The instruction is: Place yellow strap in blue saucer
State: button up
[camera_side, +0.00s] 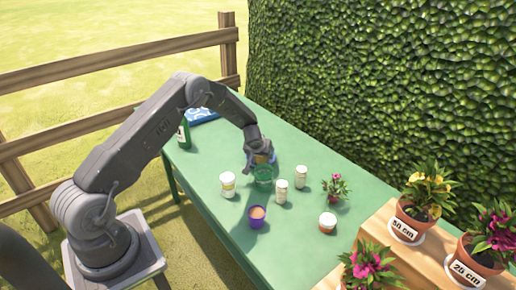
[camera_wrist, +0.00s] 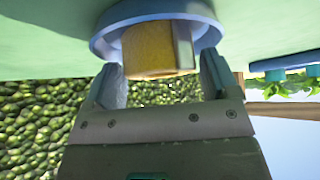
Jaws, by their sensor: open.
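The yellow strap (camera_wrist: 150,48) is a rolled yellow cylinder in the wrist view, lying against the inside of the blue saucer (camera_wrist: 103,45). My gripper (camera_wrist: 162,75) is open, with one finger on each side of the strap and visible gaps between them. In the side view my gripper (camera_side: 259,163) points down at the middle of the green table, and a bit of yellow shows at its fingers. The saucer is mostly hidden there behind the gripper and a green glass jar.
The green glass jar (camera_side: 263,176) stands close in front of my gripper. White jars (camera_side: 228,184) (camera_side: 301,176) (camera_side: 281,190), a purple cup (camera_side: 257,216) and a small flower pot (camera_side: 335,188) stand nearby. A green bottle (camera_side: 184,134) and blue tray (camera_side: 203,117) are at the far left.

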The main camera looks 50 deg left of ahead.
jog(key=s+d+r+m, duration=0.1)
jog(key=s+d+r, duration=0.45)
jog(key=r, duration=0.45)
jog(key=s+d+r+m, duration=0.1)
jog(key=s+d+r, duration=0.45)
jog(key=r, duration=0.45)
jog(key=s+d+r+m, duration=0.1)
jog(key=s+d+r, duration=0.4)
jog(key=s+r, duration=0.3)
jog(key=s+d+r+m+h, duration=0.2)
jog(key=s+d, duration=0.3)
jog(key=s, duration=0.4)
jog(key=s+d+r+m+h, duration=0.2)
jog(key=s+d, duration=0.4)
jog(key=s, duration=0.3)
jog(key=shift+r+m+h, duration=0.3)
jog(key=shift+r+m, duration=0.1)
jog(key=shift+r, duration=0.2)
